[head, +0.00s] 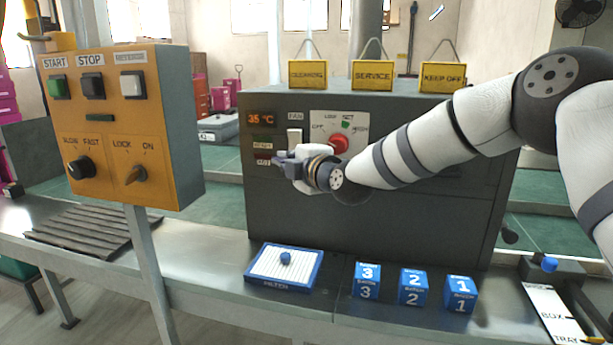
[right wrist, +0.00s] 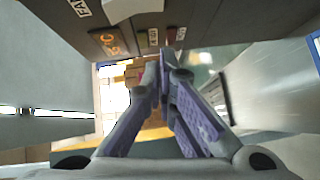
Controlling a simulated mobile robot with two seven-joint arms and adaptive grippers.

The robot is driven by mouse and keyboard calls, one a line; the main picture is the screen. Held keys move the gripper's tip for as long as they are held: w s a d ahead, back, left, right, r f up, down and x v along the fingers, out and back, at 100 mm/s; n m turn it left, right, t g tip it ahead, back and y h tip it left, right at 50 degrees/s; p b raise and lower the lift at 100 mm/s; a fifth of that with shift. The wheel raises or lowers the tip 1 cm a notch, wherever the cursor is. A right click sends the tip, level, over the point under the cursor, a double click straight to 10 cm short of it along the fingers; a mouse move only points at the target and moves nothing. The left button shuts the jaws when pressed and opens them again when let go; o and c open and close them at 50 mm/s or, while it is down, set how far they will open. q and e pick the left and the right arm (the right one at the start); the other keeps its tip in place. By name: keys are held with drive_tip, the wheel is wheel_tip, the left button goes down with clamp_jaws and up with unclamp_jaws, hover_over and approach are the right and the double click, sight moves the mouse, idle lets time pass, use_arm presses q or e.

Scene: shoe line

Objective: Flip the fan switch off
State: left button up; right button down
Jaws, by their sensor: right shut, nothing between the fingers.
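The fan switch (head: 295,137) is a white rocker under the FAN label (head: 295,116) on the front of the dark grey cabinet (head: 400,215). Its lower part is partly hidden by my right gripper (head: 281,161), so I cannot tell which way it is tipped. My right gripper is shut and empty, just below and in front of the switch, its fingers pointing left in the head view. In the right wrist view the closed fingers (right wrist: 166,62) show with the FAN label (right wrist: 81,7) and part of a white piece (right wrist: 132,8) at the top. My left gripper is not in view.
Beside the switch are a red knob (head: 338,144) and a 35 °C display (head: 261,119). An orange control box (head: 105,115) stands at left. A filter tray (head: 257,278) and blue numbered blocks (head: 413,285) sit in front.

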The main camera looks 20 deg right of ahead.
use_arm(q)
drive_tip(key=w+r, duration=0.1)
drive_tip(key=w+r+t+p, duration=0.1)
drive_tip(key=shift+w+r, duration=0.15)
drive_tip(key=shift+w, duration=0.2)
use_arm(e)
drive_tip(key=f+v, duration=0.2)
drive_tip(key=v, duration=0.7)
drive_tip(key=shift+s+d, duration=0.2)
drive_tip(key=shift+s, duration=0.1)
